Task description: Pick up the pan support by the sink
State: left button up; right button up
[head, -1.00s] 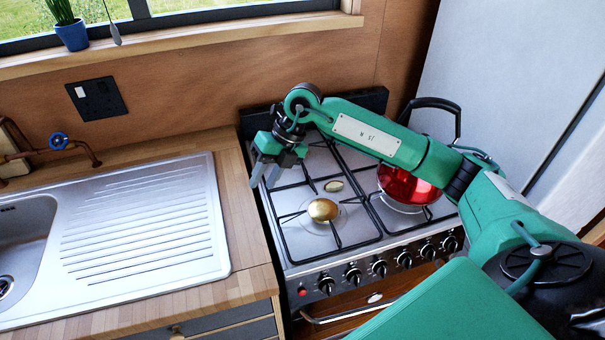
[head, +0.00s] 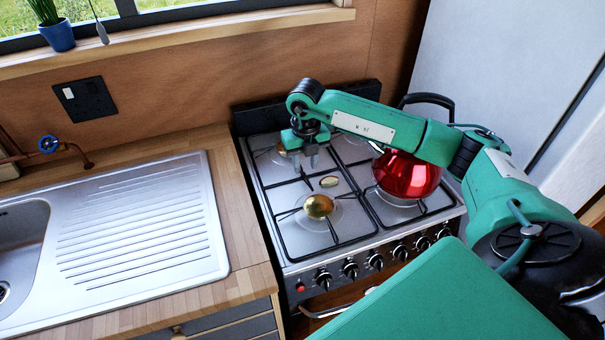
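The pan support nearer the sink is the black wire grate (head: 283,222) on the left half of the stove. It lies flat over the burners. My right gripper (head: 305,164) is above the back part of this grate, with its fingers pointing down and a gap between them. Nothing shows between the fingers. I cannot tell whether the fingertips touch the grate. The sink (head: 25,245) with its ribbed steel drainboard (head: 140,225) is to the left of the stove. My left gripper is not in view.
A red kettle (head: 407,175) stands on the right grate (head: 385,219), under and behind my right forearm. Brass burner caps (head: 318,206) show through the left grate. A wooden counter strip (head: 236,215) separates stove and drainboard. A fridge-like white panel (head: 510,75) stands at right.

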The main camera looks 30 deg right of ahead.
aim_at(306, 176)
jog(key=shift+f+p, duration=0.3)
jog(key=shift+f, duration=0.15)
notch_tip(306, 176, down, 4)
jog(key=shift+d+r+p, duration=0.1)
jog(key=shift+r+p, duration=0.1)
jog(key=shift+p, duration=0.4)
jog(key=shift+f, duration=0.35)
jog(key=shift+c, duration=0.4)
grip_shut()
jog(key=shift+w+r, duration=0.1)
jog(key=shift+r, duration=0.05)
